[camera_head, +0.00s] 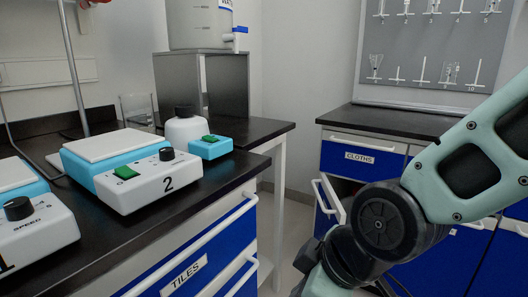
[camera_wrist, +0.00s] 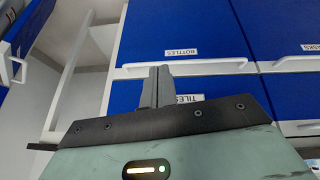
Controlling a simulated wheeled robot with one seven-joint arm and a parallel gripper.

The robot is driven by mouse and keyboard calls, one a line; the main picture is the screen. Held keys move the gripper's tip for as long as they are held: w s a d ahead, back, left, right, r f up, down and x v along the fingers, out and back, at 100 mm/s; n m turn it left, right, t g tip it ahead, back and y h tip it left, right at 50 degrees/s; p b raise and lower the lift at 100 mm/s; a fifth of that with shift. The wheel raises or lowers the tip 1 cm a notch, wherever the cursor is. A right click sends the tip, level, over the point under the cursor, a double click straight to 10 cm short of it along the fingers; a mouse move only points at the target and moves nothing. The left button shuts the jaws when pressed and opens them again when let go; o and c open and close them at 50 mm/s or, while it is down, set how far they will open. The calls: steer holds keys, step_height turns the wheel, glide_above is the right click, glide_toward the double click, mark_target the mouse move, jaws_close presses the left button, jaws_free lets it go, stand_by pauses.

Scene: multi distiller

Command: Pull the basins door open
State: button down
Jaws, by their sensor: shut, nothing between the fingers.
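In the head view, a blue-fronted panel with a white edge and handle (camera_head: 327,201) stands out from the cabinet under the CLOTHS drawer (camera_head: 362,158), with a dark gap behind it. I cannot read a BASINS label in either view, so I cannot tell for sure whether this is the basins door. My gripper (camera_wrist: 157,86) shows in the wrist view, shut and empty, in front of blue fronts labelled BOTTLES (camera_wrist: 215,35) and TILES. My arm hides much of the cabinet and my gripper in the head view.
In the wrist view, a white frame (camera_wrist: 70,75) and blue panels stand at left. Some floor shows between the benches.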

steer(key=s+d+m+g+h, duration=0.4)
steer(key=s+d+m, duration=0.1)
steer(key=s+d, duration=0.35)
step_height(320, 180, up, 28)
steer(key=p, duration=2.8)
steer(key=shift+s, duration=0.45)
